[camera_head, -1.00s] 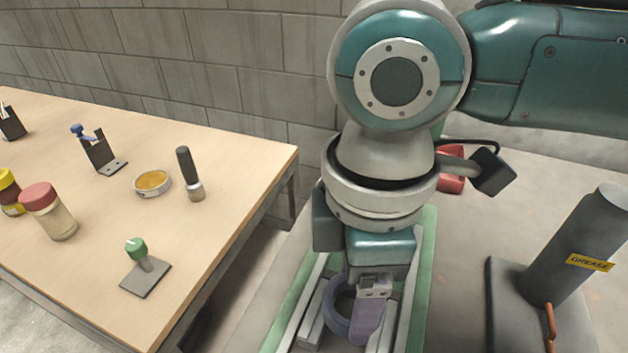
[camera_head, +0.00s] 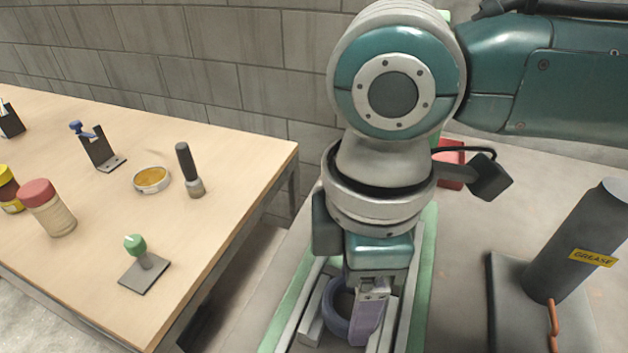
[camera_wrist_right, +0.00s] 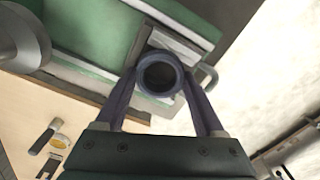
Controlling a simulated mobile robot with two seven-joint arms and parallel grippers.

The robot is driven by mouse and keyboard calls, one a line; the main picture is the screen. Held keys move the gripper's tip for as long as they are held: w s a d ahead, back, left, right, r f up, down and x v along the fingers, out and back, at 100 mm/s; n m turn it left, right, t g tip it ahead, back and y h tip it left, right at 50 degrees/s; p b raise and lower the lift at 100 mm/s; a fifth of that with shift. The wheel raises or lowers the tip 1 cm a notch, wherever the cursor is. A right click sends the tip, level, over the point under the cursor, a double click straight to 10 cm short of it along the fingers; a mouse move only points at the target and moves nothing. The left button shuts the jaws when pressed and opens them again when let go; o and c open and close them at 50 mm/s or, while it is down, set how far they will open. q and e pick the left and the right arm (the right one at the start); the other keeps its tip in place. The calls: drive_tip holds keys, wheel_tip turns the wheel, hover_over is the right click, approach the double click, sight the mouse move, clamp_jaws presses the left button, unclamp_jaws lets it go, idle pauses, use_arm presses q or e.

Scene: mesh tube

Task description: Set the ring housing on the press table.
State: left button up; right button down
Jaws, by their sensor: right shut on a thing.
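The ring housing is a blue-purple ring; in the head view (camera_head: 337,318) it is low in the middle, partly hidden by my right gripper (camera_head: 356,325). In the right wrist view the ring housing (camera_wrist_right: 160,57) sits between the two fingers of my right gripper (camera_wrist_right: 166,82), which is shut on it. Behind it is a green-edged frame with grey rails (camera_head: 424,262), perhaps the press table; it also shows in the right wrist view (camera_wrist_right: 90,35). I cannot tell whether the ring touches it. My left gripper is not in view.
A wooden table (camera_head: 225,165) at the left holds jars, a round tin (camera_head: 151,180), a dark-handled tool (camera_head: 189,170) and a green-knobbed stand (camera_head: 145,265). A grease cylinder (camera_head: 575,245) stands at the right. A red container (camera_head: 450,165) is behind my right arm.

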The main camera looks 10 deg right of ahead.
drive_tip(key=shift+f, duration=0.25)
unclamp_jaws()
wheel_tip(320, 180, up, 10)
drive_tip(key=f, duration=0.1)
drive_tip(key=s+a+m+t+y+p, duration=0.1)
drive_tip(key=s+a+m+y+p, duration=0.3)
drive_tip(key=a, duration=0.3)
drive_tip(key=s+d+f+m+t+h+p, duration=0.1)
drive_tip(key=s+d+m+h, duration=0.1)
drive_tip(key=s+d+m, duration=0.45)
drive_tip(key=s+d+m+t+h+p, duration=0.15)
drive_tip(key=d+m, duration=0.25)
drive_tip(key=d, duration=0.6)
wheel_tip(320, 180, up, 37)
drive_tip(key=p, duration=3.6)
drive_tip(key=shift+n, duration=0.35)
